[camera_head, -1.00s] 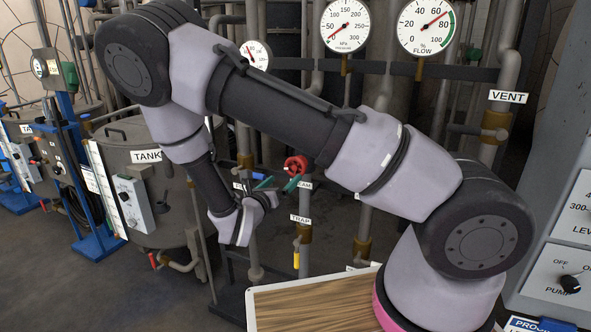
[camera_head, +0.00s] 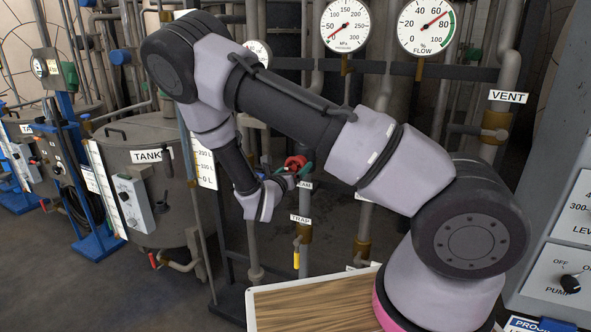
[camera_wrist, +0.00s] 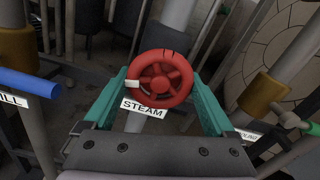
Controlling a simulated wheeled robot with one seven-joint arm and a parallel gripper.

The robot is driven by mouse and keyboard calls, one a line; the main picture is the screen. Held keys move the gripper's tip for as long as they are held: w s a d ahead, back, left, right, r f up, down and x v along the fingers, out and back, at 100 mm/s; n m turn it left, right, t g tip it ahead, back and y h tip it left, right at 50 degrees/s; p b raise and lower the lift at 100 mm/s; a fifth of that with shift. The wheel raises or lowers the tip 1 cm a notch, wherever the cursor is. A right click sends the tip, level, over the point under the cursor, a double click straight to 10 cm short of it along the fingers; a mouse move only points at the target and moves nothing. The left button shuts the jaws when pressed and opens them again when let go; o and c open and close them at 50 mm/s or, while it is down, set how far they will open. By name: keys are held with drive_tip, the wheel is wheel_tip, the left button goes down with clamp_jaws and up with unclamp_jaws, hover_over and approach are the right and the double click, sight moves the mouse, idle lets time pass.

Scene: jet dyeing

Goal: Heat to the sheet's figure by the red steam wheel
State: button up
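The red steam wheel (camera_head: 295,162) is on a pipe behind my gripper in the head view. In the wrist view the red wheel (camera_wrist: 160,78) is at centre, with a white mark on its left rim and a STEAM label (camera_wrist: 143,109) below it. My gripper (camera_wrist: 160,82) has its teal fingers apart, one on each side of the wheel; firm contact cannot be told. In the head view my gripper (camera_head: 291,177) is at the wheel, partly hidden by my wrist. A dial (camera_head: 258,50) is mostly covered by my arm. A sheet headed PROC (camera_head: 525,325) is cut off at the bottom edge.
A kPa pressure gauge (camera_head: 345,25) and a flow gauge (camera_head: 425,26) hang above. A blue handle (camera_wrist: 30,84) is left of my gripper in the wrist view. A TRAP valve with a yellow handle (camera_head: 296,258) is below the wheel. The TANK (camera_head: 130,170) stands left.

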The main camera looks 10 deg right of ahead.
drive_tip(key=c, duration=0.6)
drive_tip(key=m, duration=0.4)
drive_tip(key=shift+a+m, duration=0.1)
drive_tip(key=shift+m, duration=0.2)
drive_tip(key=m, duration=0.3)
drive_tip(key=shift+m, duration=0.4)
drive_tip(key=m, duration=0.6)
drive_tip(key=shift+w+a, duration=0.1)
drive_tip(key=m, duration=0.6)
drive_tip(key=shift+r, duration=0.15)
drive_tip(key=shift+m, duration=0.4)
